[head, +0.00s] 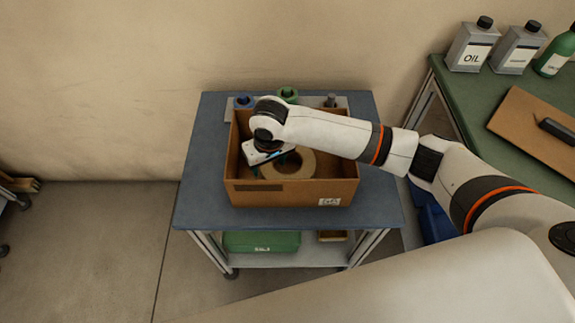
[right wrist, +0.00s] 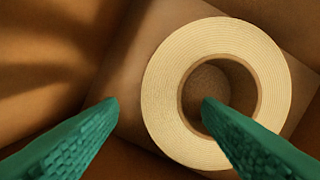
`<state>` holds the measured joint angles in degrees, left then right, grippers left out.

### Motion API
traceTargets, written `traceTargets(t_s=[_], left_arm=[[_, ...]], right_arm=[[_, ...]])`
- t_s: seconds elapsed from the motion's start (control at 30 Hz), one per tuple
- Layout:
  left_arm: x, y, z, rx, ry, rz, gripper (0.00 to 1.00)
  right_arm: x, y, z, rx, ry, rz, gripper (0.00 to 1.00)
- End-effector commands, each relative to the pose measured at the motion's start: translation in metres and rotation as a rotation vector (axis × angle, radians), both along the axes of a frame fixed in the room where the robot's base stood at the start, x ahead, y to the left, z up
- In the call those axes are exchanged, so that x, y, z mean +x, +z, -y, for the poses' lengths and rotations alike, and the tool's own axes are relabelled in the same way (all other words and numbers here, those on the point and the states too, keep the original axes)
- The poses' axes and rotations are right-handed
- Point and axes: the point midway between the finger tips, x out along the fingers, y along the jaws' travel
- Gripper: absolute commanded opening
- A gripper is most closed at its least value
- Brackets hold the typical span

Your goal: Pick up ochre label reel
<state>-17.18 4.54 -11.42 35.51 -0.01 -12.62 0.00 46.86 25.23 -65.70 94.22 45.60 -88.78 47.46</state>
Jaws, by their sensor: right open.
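The ochre label reel (head: 299,164) lies flat in the cardboard box (head: 290,192) on the blue-topped cart. In the right wrist view the pale yellow reel (right wrist: 160,92) shows its wound face and round, open core. My right gripper (head: 270,166) reaches into the box from above, at the left side of the reel, and partly hides it. Its green fingers (right wrist: 160,102) are open and empty. One fingertip shows over the core and the other outside the reel's left edge, with the ring's left wall between them. I cannot tell how deep the tips are. My left gripper is out of view.
The box walls (head: 341,190) stand close around the gripper. Blue (head: 245,101) and green (head: 288,95) items stand behind the box. A green bench (head: 460,100) with bottles is at the right. The cart top is bare at its left.

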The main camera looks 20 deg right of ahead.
Motion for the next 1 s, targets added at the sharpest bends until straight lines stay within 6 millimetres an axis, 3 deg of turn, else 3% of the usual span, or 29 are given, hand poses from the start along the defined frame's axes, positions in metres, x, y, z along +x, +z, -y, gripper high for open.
traceTargets(t_s=[0.33, 0.63, 1.0], left_arm=[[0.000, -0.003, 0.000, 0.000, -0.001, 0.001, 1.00], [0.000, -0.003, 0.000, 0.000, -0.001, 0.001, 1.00], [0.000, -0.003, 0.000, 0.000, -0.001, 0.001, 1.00]], right_arm=[[0.008, -0.045, 0.000, -0.001, 0.002, -0.001, 0.59], [0.009, -0.051, 0.000, 0.000, 0.001, 0.001, 0.59], [0.009, -0.051, 0.000, -0.001, 0.001, 0.001, 0.00]])
